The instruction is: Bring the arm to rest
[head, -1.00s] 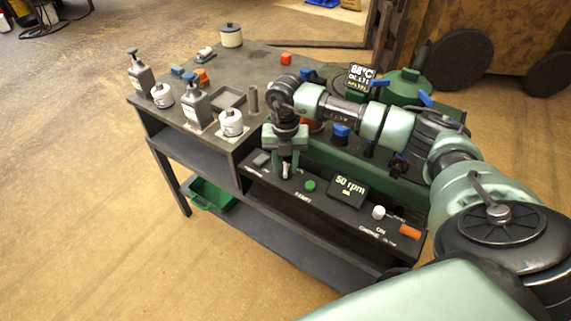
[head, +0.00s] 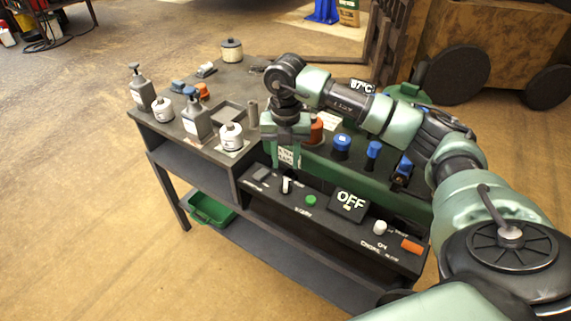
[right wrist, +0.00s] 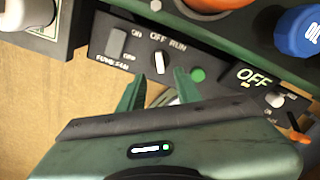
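My right gripper (head: 287,160) hangs over the front control panel (head: 375,242), fingers down. In the right wrist view its two fingers (right wrist: 158,88) stand apart with nothing between them. The white knob (head: 287,185) sits just below and clear of the fingers; in the wrist view the knob (right wrist: 160,62) stands upright near the OFF mark. The panel display (head: 348,203) reads OFF. A green button (head: 311,201) is right of the knob. My left gripper is not in view.
The bench top holds pump bottles (head: 196,118), white jars (head: 230,135) and a tray (head: 228,113) left of my arm. Blue-capped parts (head: 342,144) stand close under my forearm. A green bin (head: 210,209) is on the lower shelf. The floor at left is open.

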